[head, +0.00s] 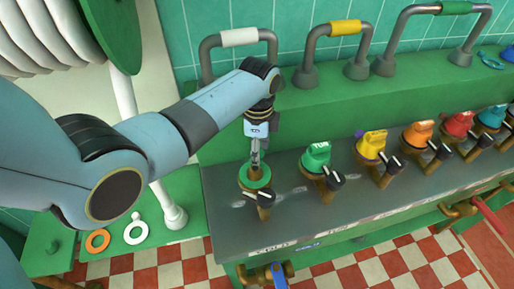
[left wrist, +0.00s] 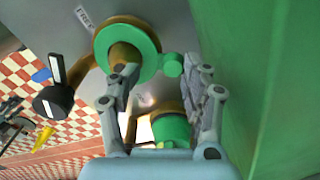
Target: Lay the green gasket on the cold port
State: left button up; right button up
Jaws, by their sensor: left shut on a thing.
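The green gasket (head: 265,183) is a flat ring at the leftmost brass port (head: 262,200), which has a black handle. In the left wrist view the ring (left wrist: 101,47) surrounds the brass end of that port (left wrist: 125,58), and its round tab (left wrist: 172,65) points toward my fingers. My left gripper (head: 257,160) is above the ring and shut on the gasket; it also shows in the left wrist view (left wrist: 163,85). I cannot tell whether the ring touches the port's seat. My right gripper is not in view.
Ports with green (head: 317,156), yellow (head: 371,144), orange (head: 418,134) and red (head: 459,124) tops line the grey counter (head: 230,240) to the right. An orange ring (head: 88,243) and a white ring (head: 128,236) lie at lower left. Grey pipe handles stand behind.

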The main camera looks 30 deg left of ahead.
pick_arm(q)
jog(key=shift+s+f, duration=0.45)
jog(key=shift+f, duration=0.3)
grip_shut()
jog(key=shift+w+f, duration=0.2)
jog(key=shift+w, duration=0.15)
jog(key=shift+w+a+f, duration=0.1)
jog(key=shift+w+f, duration=0.05)
jog(key=shift+w, duration=0.2)
jog(key=shift+r, duration=0.2)
jog(key=shift+r+t+p, duration=0.3)
jog(key=shift+p, duration=0.45)
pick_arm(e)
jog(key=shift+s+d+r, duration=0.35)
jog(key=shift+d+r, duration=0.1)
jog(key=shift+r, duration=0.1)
pick_arm(q)
jog(key=shift+f, duration=0.15)
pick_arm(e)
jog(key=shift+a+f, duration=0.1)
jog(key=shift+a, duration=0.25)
pick_arm(q)
jog(key=shift+f, duration=0.25)
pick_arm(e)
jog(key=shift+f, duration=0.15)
